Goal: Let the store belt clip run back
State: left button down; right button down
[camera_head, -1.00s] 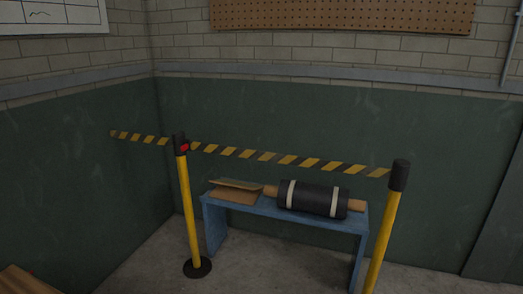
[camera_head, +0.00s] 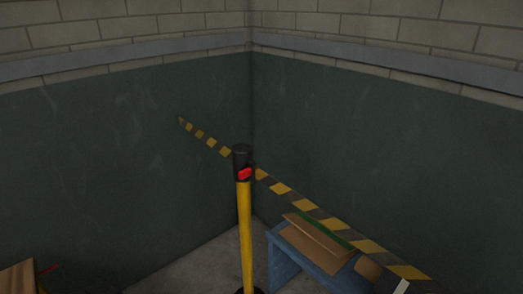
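A second striped stretch (camera_head: 205,137) runs from the post's head to the left, ending at the green wall. The post stands upright. Neither of my grippers is in view.
A blue bench (camera_head: 284,262) stands behind the belt with a cardboard piece (camera_head: 318,240) on it. A dark roll shows only partly at the lower right. A wooden corner (camera_head: 18,278) is at the lower left. Green walls meet behind the post.

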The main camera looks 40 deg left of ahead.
aim_at(250, 172)
jog(key=i+j, duration=0.15)
jog(key=j, duration=0.2)
jog(key=i+j, duration=0.1)
jog(key=j, duration=0.25)
jog(key=i+j+z, duration=0.1)
jog(key=j, duration=0.25)
jog(key=i+j, duration=0.15)
jog(key=j, duration=0.2)
jog(key=i+j, duration=0.15)
jog(key=j, duration=0.2)
jog(key=i+j+z, duration=0.1)
jog(key=j, duration=0.25)
jog(key=k+j, duration=0.1)
jog(key=j, duration=0.3)
jog(key=k+j, duration=0.1)
jog(key=j, duration=0.3)
jog(key=k+j, duration=0.1)
jog(key=j, duration=0.3)
